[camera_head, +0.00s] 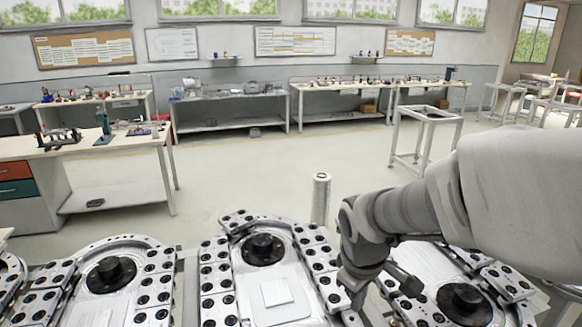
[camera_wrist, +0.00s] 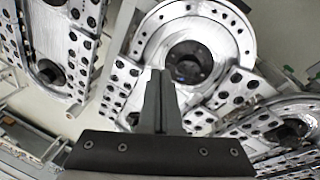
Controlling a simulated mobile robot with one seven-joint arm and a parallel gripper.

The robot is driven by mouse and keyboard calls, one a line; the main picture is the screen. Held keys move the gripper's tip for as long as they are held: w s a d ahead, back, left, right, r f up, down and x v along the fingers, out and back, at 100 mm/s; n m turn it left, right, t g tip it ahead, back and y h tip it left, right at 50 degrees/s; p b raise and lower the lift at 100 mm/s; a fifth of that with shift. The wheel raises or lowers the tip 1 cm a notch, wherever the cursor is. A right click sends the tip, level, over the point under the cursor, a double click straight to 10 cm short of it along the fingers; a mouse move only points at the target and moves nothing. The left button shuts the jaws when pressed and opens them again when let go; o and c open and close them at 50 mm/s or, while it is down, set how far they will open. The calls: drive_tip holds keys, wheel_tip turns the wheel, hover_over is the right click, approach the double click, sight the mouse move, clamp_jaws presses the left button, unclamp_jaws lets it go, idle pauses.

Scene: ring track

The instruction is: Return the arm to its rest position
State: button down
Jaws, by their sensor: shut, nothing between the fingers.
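My arm reaches in from the right in the head view and bends down over the metal track plates. My gripper (camera_wrist: 160,84) shows in the wrist view with its two dark fingers together and nothing between them. It points toward a round silver track section (camera_wrist: 212,30) with a black hub (camera_wrist: 187,62) at its centre.
The middle track plate (camera_head: 262,283) lies left of my arm, and the right plate (camera_head: 425,262) lies partly under it. A silver cylinder (camera_head: 320,198) stands behind them. A workbench (camera_head: 85,147) is at the left and a metal frame (camera_head: 425,135) at the back right.

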drive_tip(key=s+d+r+m+t+y, duration=0.1)
drive_tip(key=s+r+m+t, duration=0.2)
drive_tip(key=s+r+m, duration=0.5)
drive_tip(key=s+r, duration=0.2)
drive_tip(key=s, duration=0.2)
drive_tip(key=shift+s+d, duration=0.35)
drive_tip(key=shift+s, duration=0.05)
